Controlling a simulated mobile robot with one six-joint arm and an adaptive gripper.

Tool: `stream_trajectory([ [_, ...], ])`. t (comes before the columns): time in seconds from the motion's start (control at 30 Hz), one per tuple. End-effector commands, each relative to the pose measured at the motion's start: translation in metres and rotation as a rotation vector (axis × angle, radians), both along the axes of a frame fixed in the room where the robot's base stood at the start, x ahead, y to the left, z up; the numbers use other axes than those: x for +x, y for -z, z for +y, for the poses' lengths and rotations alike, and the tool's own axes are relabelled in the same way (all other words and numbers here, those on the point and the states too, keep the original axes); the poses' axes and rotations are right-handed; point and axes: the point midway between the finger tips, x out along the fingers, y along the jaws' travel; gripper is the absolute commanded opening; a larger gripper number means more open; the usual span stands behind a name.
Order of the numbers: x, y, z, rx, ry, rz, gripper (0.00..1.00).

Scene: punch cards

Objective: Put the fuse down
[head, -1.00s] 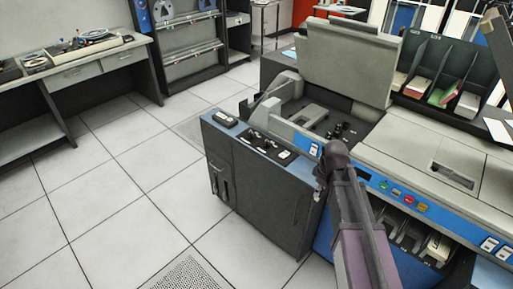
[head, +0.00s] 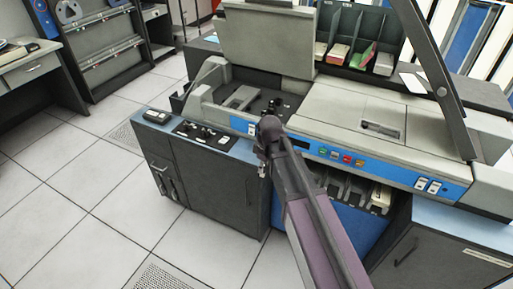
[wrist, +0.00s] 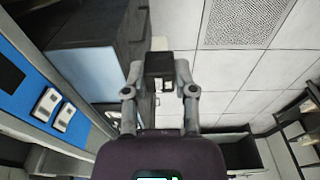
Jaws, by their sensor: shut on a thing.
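In the wrist view my gripper (wrist: 160,72) has its two grey fingers closed on a small dark block (wrist: 160,64), which I take to be the fuse. A small pale and dark detail shows just below it, between the fingers. The block is held in the air, with floor tiles and dark cabinet sides beyond it. In the head view the end of my arm is in front of the blue and grey card machine (head: 345,125); the gripper itself is mostly hidden there and the fuse cannot be made out.
A dark cabinet (head: 210,185) with a blue control top stands left of my arm. A blue-topped cabinet (head: 440,250) stands at the front right. A raised grey cover (head: 268,40) and card bins (head: 355,45) are behind. The tiled floor (head: 80,190) at left is clear.

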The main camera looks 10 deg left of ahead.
Motion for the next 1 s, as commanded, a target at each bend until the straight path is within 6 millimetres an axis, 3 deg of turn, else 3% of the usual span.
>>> stream_trajectory([
  [0.03,0.014,0.002,0.002,0.0,0.001,0.0,0.0],
  [0.3,0.065,0.007,0.006,0.0,0.001,0.0,0.0],
  [0.6,0.113,0.011,0.01,0.0,0.0,0.0,0.0],
  [1.0,0.121,0.011,0.01,0.0,0.0,0.0,0.0],
])
